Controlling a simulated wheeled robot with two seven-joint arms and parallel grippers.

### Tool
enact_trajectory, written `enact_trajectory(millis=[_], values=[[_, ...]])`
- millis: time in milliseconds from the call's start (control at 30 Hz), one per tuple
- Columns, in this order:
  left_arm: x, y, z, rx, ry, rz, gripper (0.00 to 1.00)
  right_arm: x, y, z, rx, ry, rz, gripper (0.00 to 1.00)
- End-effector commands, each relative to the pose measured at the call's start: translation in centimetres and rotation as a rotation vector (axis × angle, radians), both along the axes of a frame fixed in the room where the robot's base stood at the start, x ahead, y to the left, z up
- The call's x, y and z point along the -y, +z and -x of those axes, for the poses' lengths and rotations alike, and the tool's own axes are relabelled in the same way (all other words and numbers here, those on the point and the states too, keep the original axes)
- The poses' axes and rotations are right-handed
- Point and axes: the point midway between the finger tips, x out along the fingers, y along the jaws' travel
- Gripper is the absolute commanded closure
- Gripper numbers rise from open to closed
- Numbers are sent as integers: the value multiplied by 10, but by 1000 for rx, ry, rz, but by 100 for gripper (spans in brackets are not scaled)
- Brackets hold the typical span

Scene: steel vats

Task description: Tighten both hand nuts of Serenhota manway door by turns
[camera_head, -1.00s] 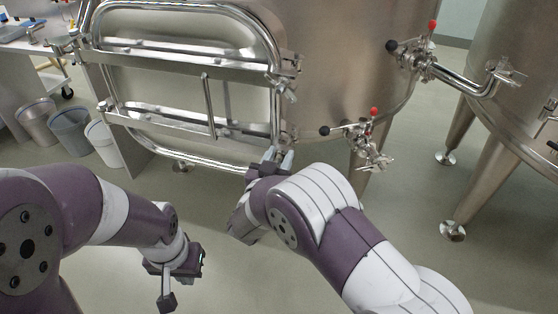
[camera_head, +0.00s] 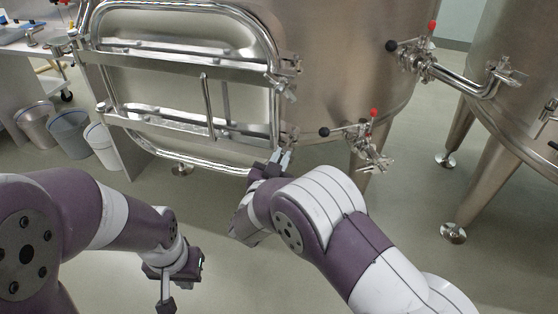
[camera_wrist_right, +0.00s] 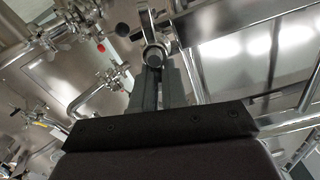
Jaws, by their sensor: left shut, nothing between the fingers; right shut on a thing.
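The steel manway door (camera_head: 165,88), a rounded rectangular frame with two cross bars, closes the front of the vat at upper left in the head view. Its upper hand nut (camera_head: 285,88) is at the right edge, with no gripper on it. The lower hand nut (camera_head: 289,136) is near the door's lower right corner. My right gripper (camera_head: 281,157) is there, shut on the lower hand nut; the right wrist view shows the round nut end (camera_wrist_right: 153,56) at the fingertips. The fingers partly hide it. My left gripper (camera_head: 166,302) is shut and empty, pointing down, low and away from the door.
Valves with red and black knobs (camera_head: 425,62) and a lower valve (camera_head: 365,140) stick out right of the door. A second vat (camera_head: 520,100) stands at right. Several bins (camera_head: 70,130) stand at left by a bench. The floor below is clear.

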Motion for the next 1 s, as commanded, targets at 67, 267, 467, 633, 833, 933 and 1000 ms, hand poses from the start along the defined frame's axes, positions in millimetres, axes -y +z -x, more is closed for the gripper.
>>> enact_trajectory(millis=[67, 267, 467, 633, 833, 933, 1000], values=[[0, -8, 0, 0, 0, 0, 100, 2, -4, 1, 19, 0, -61, 100], [0, -22, 0, 0, 0, 0, 100, 7, -7, 2, 78, -1, -243, 100], [0, -39, 0, 0, 0, 0, 100, 11, -11, 4, 137, -1, -425, 100], [0, -55, 0, 0, 0, 0, 100, 13, -14, 5, 186, -1, -578, 100], [0, -78, 0, 0, 0, 0, 100, 16, -19, 5, 246, 0, -759, 100], [0, -90, 0, 0, 0, 0, 100, 17, -22, 6, 275, 0, -850, 100], [0, -99, 0, 0, 0, 0, 100, 18, -24, 6, 296, 0, -913, 100]])
